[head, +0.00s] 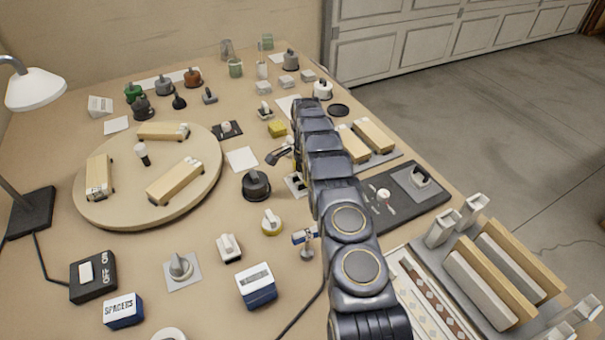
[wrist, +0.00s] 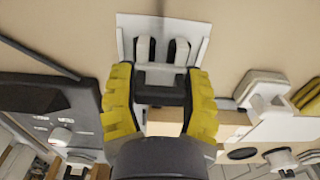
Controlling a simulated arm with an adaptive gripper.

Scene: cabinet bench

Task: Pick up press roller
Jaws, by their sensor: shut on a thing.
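My gripper (wrist: 160,92) shows its two yellow ribbed fingers in the wrist view. They are shut on a dark grey piece, which I take to be the press roller (wrist: 160,76). Only its middle shows between the fingers, and my wrist hides part of it. I cannot tell whether the piece is still touching that plate. In the head view, my arm hides most of the gripper and the held piece.
A round wooden board (head: 130,190) with several wooden blocks lies left. A black knob (head: 256,184) and a yellow-based knob (head: 271,222) stand near my arm. A dark tray (head: 405,205) and a block rack (head: 480,285) are on the right. Small items crowd the bench's back.

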